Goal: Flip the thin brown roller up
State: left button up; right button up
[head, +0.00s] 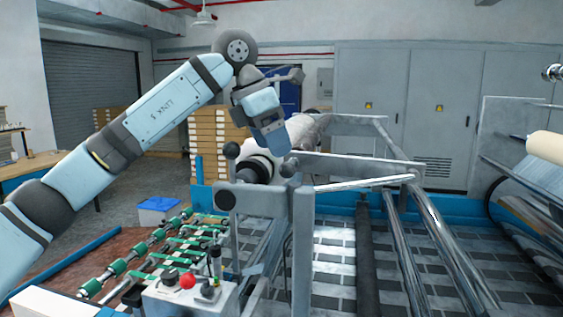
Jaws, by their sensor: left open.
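My left gripper (272,140) hangs at the end of the raised left arm, over the near end of the machine frame. It points down, and its fingertips are hard to make out; it is open with nothing seen in it. A thin, very dark roller (367,255) runs lengthwise along the patterned bed, right of the grey upright. I cannot tell whether this is the brown roller. A thicker cream roller (546,147) shows at the right edge. The gripper is above and left of both rollers, apart from them. My right gripper does not show.
Grey frame bars (355,166) and round black knobs (232,149) lie close to my left gripper. Shiny metal rollers (408,250) cross the bed at the right. A control box (185,298) with a red button stands in front. Grey cabinets line the back wall.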

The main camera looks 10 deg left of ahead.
pick_arm(q)
jog(key=shift+x, duration=2.65)
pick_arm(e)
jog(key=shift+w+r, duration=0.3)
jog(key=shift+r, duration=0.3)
